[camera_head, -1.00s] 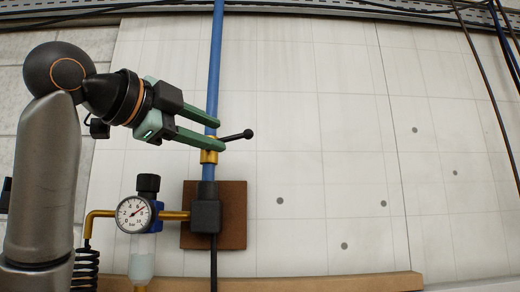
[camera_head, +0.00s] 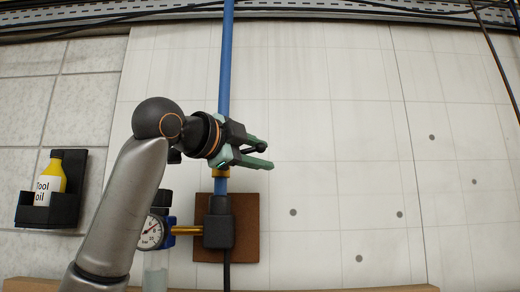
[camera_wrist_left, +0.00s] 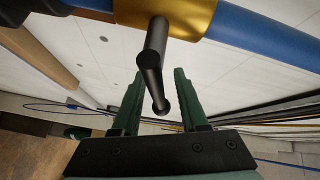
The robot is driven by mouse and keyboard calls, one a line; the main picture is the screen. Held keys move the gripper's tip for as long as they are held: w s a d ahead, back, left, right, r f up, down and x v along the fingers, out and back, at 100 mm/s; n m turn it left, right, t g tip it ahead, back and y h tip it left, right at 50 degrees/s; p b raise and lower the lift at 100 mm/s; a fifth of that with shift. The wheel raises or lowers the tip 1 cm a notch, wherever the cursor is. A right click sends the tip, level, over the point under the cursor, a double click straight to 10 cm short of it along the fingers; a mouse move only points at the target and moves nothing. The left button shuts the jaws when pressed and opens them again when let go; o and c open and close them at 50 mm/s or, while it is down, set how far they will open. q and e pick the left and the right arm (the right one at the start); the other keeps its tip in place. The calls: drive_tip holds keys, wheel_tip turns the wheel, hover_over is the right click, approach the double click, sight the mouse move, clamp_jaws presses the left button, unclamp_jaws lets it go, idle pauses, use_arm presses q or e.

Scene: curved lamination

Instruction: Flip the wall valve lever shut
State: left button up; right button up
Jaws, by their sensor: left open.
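The wall valve has a brass body (camera_head: 220,172) on the vertical blue pipe (camera_head: 227,70). It is partly hidden by my left gripper in the head view. Its black lever ends in a ball (camera_head: 261,147) to the right of the pipe. My left gripper (camera_head: 265,156) is open, reaching right across the pipe at the lever. In the left wrist view the lever (camera_wrist_left: 153,58) sticks out from the brass body (camera_wrist_left: 190,14) and appears between the two green fingers (camera_wrist_left: 159,80). I cannot tell whether a finger touches it. My right gripper is not in view.
Below the valve are a black fitting (camera_head: 218,228) on a brown plate (camera_head: 246,243) and a pressure gauge (camera_head: 151,232). A yellow oil bottle (camera_head: 49,183) stands in a black wall holder (camera_head: 60,213) at left. The panelled wall to the right is clear.

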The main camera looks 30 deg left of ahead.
use_arm(q)
drive_tip(key=shift+w, duration=0.1)
clamp_jaws()
idle(0.3)
idle(1.1)
